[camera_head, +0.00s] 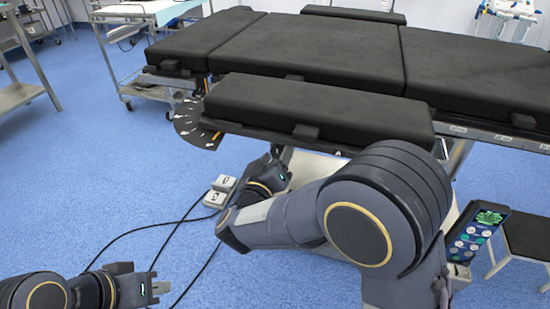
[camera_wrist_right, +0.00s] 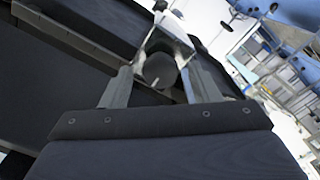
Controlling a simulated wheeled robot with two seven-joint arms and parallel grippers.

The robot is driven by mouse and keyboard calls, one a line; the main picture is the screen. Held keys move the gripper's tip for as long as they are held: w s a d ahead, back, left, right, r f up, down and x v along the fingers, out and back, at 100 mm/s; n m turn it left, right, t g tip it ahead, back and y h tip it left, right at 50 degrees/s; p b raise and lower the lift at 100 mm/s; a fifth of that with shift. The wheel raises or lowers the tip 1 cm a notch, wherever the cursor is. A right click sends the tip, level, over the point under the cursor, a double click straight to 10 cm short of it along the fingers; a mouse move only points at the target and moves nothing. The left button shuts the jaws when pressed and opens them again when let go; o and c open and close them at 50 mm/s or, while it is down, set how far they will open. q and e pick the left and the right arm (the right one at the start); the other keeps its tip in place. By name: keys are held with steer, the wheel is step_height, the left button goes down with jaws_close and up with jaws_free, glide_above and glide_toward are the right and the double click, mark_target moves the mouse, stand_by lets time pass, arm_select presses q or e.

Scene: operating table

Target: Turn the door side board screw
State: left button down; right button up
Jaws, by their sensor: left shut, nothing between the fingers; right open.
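The padded black side board (camera_head: 318,108) lies along the near edge of the operating table. In the right wrist view, a round dark knob (camera_wrist_right: 160,70), which looks like the board's screw, shows between the two fingers of my right gripper (camera_wrist_right: 163,78). The gripper is open, with a finger on either side of the knob; I cannot tell whether they touch it. In the head view my right gripper (camera_head: 282,155) is just below the side board, partly hidden by my arm, and the knob is hidden. My left gripper (camera_head: 160,287) is shut and empty, low at the bottom left.
The black operating table (camera_head: 320,48) spans the top. A fan-shaped metal plate (camera_head: 195,128) juts out left of the side board. A white foot pedal (camera_head: 220,190) with cables lies on the blue floor. A control handset (camera_head: 476,234) hangs at the right. Floor at left is mostly free.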

steer(key=c, duration=1)
